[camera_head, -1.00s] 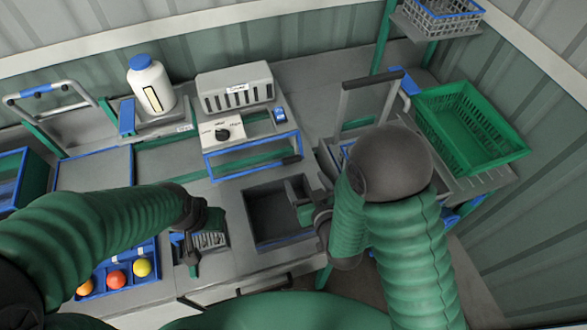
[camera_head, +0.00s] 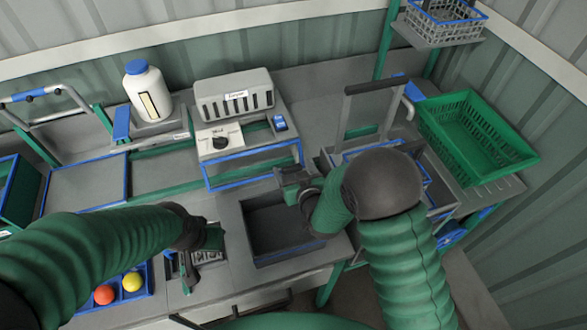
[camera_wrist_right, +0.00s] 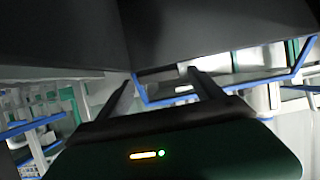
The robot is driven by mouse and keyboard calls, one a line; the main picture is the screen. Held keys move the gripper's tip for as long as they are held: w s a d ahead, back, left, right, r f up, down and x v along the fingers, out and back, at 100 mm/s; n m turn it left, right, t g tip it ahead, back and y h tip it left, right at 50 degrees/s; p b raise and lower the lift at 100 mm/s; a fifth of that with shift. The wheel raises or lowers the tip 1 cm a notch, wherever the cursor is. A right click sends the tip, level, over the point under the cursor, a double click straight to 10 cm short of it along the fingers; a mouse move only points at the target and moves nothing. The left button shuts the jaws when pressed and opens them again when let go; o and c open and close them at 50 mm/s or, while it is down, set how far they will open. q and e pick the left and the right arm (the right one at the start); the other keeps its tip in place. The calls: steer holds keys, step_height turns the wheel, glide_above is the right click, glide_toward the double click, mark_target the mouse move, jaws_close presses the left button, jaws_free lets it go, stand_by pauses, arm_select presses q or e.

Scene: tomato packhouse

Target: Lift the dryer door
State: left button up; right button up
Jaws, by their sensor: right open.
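The dryer (camera_head: 235,82) is a grey, slotted box with a label and a dial panel on the back of the bench. Its blue-framed door (camera_head: 235,183) hangs at the front, low and slanting outward. My right gripper (camera_head: 284,177) is open, just below the door's lower right corner; I cannot tell whether it touches the frame. The right wrist view shows its two dark fingers (camera_wrist_right: 163,88) apart, with a blue-edged frame (camera_wrist_right: 245,82) beyond and nothing clearly between them. My left gripper (camera_head: 182,272) is low over the bench at left; its jaw state is unclear.
A dark open bin (camera_head: 283,245) is sunk in the bench below my right gripper. A white bottle (camera_head: 148,90) stands left of the dryer. A green crate (camera_head: 476,132) is at right, beside a black-handled frame (camera_head: 376,87). A blue tray (camera_head: 117,291) holds coloured balls.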

jaws_close()
stand_by(0.5)
arm_select(q)
steer(key=shift+r, duration=0.3)
arm_select(e)
steer(key=shift+r, duration=0.1)
